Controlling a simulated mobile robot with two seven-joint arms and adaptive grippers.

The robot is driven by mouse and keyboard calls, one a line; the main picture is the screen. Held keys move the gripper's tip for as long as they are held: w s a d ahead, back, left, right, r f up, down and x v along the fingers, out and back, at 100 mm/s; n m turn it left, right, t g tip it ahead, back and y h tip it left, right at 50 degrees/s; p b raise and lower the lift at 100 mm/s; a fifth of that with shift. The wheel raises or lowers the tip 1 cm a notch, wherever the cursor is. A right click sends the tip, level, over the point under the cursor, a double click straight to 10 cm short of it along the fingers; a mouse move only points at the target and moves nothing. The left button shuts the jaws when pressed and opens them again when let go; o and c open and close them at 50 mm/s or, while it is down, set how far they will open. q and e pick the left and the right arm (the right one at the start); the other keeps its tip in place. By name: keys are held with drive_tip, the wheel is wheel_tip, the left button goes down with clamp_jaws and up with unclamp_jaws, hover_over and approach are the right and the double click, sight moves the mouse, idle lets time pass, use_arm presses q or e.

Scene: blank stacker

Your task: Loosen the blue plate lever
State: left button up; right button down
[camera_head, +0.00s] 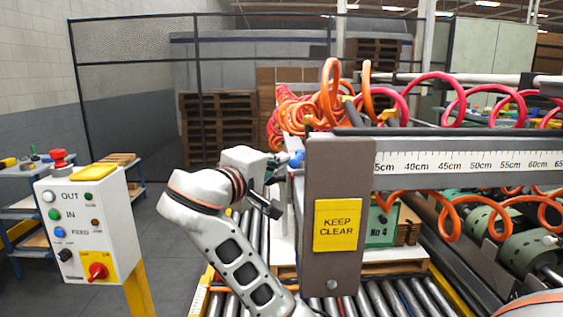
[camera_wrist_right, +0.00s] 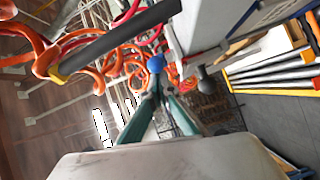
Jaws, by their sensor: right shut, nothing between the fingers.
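The blue lever knob (camera_head: 297,158) shows in the head view at the left end of the grey machine beam. It also shows in the right wrist view (camera_wrist_right: 155,64), just beyond my fingertips. My right gripper (camera_head: 281,163) reaches up to it from the left. In the right wrist view its teal fingers (camera_wrist_right: 156,88) come together at the tips, with nothing held between them. The tips are close to the blue knob; I cannot tell whether they touch it. The lever's lower part is hidden. My left gripper is in neither view.
A dark grey end plate with a yellow "KEEP CLEAR" sign (camera_head: 337,225) stands right of my gripper. Orange coiled hoses (camera_head: 333,90) hang above and behind. A button box (camera_head: 84,226) stands at left, with rollers (camera_head: 385,299) below.

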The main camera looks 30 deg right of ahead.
drive_tip(key=shift+s+d+f+n+t+y+p, duration=0.1)
drive_tip(key=shift+s+d+n+t+y+p, duration=0.15)
drive_tip(key=shift+s+n+t+y+p, duration=0.25)
drive_tip(key=shift+s+d+f+n+t+y+p, duration=0.1)
drive_tip(key=shift+s+d+n+t+y+p, duration=0.2)
drive_tip(key=shift+t+p, duration=0.35)
drive_tip(key=shift+w, duration=0.15)
